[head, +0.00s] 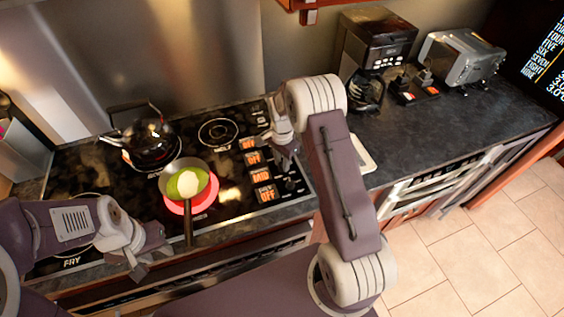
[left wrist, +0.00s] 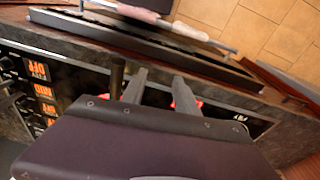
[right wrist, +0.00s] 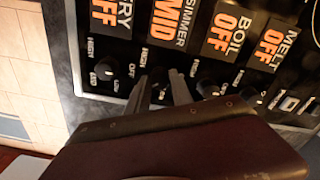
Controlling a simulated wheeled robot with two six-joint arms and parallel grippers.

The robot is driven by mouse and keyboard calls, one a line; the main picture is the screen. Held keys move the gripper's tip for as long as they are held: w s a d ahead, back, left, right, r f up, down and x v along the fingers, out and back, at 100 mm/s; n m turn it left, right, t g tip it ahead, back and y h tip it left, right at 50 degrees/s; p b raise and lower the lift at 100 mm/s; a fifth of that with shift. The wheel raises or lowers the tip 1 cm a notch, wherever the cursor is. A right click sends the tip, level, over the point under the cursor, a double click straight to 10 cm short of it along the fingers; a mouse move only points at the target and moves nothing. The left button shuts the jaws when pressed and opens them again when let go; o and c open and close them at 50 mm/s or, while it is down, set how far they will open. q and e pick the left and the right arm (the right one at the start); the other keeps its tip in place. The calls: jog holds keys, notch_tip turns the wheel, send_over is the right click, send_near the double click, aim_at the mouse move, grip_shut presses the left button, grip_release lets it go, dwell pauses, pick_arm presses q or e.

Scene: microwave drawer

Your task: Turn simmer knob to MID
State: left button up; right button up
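The simmer display (right wrist: 167,20) reads MID in the right wrist view, and it also glows MID in the head view (head: 261,174). The simmer knob (right wrist: 158,76) is a small dark knob below that display, partly hidden by my right gripper. My right gripper (right wrist: 160,88) has its two fingers apart, one on each side of the simmer knob. I cannot tell whether the fingers touch it. In the head view my right gripper (head: 286,158) is at the control panel. My left gripper (left wrist: 158,88) is open and empty near the stove's front edge.
The fry knob (right wrist: 106,68) and boil knob (right wrist: 208,88) sit close on either side; their displays read OFF. A pan (head: 172,178) with green and white contents stands on a red glowing burner. A dark kettle (head: 150,140) stands behind it. A coffee maker (head: 375,50) is at the back.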

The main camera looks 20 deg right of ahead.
jog(key=o, duration=0.4)
jog(key=shift+w+r, duration=0.2)
jog(key=shift+c, duration=0.2)
jog(key=shift+s, duration=0.15)
jog(key=shift+f, duration=0.1)
notch_tip(320, 180, up, 9)
jog(key=b, duration=0.1)
